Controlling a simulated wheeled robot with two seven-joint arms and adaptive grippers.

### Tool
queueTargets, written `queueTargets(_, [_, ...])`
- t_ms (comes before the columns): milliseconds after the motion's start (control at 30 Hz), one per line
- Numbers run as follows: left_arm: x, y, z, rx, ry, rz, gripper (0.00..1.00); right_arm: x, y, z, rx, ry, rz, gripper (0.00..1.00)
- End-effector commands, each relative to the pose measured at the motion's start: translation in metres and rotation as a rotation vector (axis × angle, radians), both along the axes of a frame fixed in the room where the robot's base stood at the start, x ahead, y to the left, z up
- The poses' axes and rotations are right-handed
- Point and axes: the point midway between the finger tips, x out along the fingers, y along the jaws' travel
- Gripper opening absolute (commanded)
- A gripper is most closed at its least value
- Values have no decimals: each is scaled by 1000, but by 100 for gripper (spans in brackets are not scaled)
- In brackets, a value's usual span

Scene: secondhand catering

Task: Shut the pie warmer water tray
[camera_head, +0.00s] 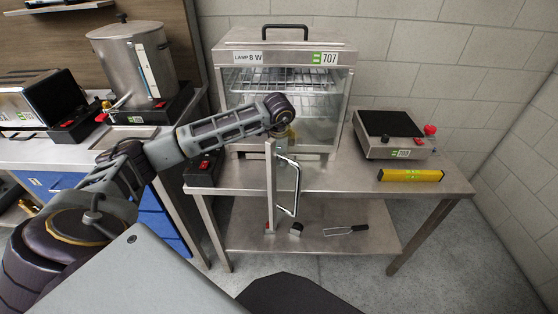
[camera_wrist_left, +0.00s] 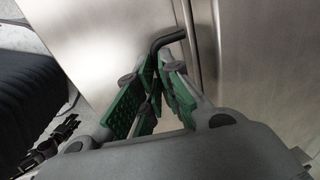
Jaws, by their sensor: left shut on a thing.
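The pie warmer (camera_head: 285,43) is a steel, glass-fronted cabinet labelled 707 at the back of the steel table. A narrow upright steel panel (camera_head: 270,185) with a silver bar handle (camera_head: 294,190) projects from its front toward me, apparently its open door. My left gripper (camera_wrist_left: 152,95) is shut on a black bent handle (camera_wrist_left: 167,40) in the left wrist view, close to steel surfaces. In the head view my arm hides most of that gripper and the handle. I cannot clearly make out the water tray or how far out it is. My right gripper is not in view.
A black-topped hotplate (camera_head: 392,133) and a yellow level (camera_head: 410,175) are on the table (camera_head: 345,180) at right. A fork-like tool (camera_head: 346,230) lies on the lower shelf (camera_head: 350,244). An urn (camera_head: 130,60) and toaster (camera_head: 35,100) stand on the left counter.

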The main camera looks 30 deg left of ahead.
Motion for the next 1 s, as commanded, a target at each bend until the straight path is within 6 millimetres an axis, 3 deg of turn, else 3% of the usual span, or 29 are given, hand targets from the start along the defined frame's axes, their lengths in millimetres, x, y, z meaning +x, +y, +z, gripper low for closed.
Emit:
queueTargets(33, [3, 3, 2, 4, -11, 3, 0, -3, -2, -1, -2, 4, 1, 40])
queueTargets(100, [3, 3, 3, 4, -11, 3, 16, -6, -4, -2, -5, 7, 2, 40])
queueTargets(233, [3, 3, 2, 4, -9, 3, 30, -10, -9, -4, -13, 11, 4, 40])
queueTargets(433, [2, 2, 2, 2, -7, 2, 30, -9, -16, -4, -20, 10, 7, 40])
queueTargets(667, [1, 1, 5, 2, -7, 2, 30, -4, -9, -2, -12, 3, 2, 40])
queueTargets(1000, [-4, -2, 37, 2, -9, 0, 30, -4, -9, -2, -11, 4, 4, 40])
